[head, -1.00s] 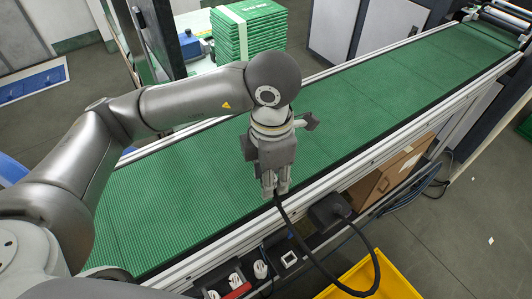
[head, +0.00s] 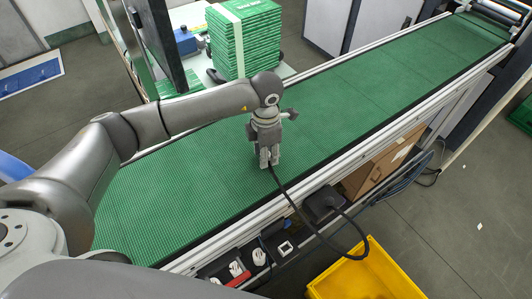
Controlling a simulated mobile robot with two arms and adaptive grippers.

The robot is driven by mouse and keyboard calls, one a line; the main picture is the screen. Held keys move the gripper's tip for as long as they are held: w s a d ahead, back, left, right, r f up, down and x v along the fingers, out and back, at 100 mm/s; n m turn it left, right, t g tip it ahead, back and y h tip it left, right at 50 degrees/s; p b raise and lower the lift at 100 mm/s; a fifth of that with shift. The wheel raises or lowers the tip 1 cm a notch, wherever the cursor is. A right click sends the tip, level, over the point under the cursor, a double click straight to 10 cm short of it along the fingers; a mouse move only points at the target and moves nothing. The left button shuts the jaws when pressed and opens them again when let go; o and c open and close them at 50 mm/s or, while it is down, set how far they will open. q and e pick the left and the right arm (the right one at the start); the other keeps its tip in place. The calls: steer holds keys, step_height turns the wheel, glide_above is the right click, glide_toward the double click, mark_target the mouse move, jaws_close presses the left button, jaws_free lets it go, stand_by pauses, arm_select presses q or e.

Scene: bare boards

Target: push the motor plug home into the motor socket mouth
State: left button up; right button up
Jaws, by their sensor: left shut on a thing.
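My left gripper (head: 268,164) hangs over the green conveyor belt with its fingers pointing down. It is shut on the motor plug, which the fingers hide almost wholly. A black cable (head: 290,207) runs from between the fingertips over the belt's near edge. A white-framed square opening (head: 285,248), which looks like the motor socket mouth, sits on the conveyor's near side below the rail. The gripper is apart from it, farther back and higher. My right gripper is not in view.
White plugs or switches (head: 258,257) sit left of the opening. A black box (head: 323,206) is on its right, by the cable loop. A yellow bin (head: 372,276) stands in front. The conveyor's metal rail (head: 235,235) lies between belt and openings. The belt (head: 370,98) is clear to the right.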

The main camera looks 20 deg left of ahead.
arm_select(q)
steer(key=shift+f, duration=0.8)
steer(key=shift+s, duration=0.15)
steer(key=o, duration=1.1)
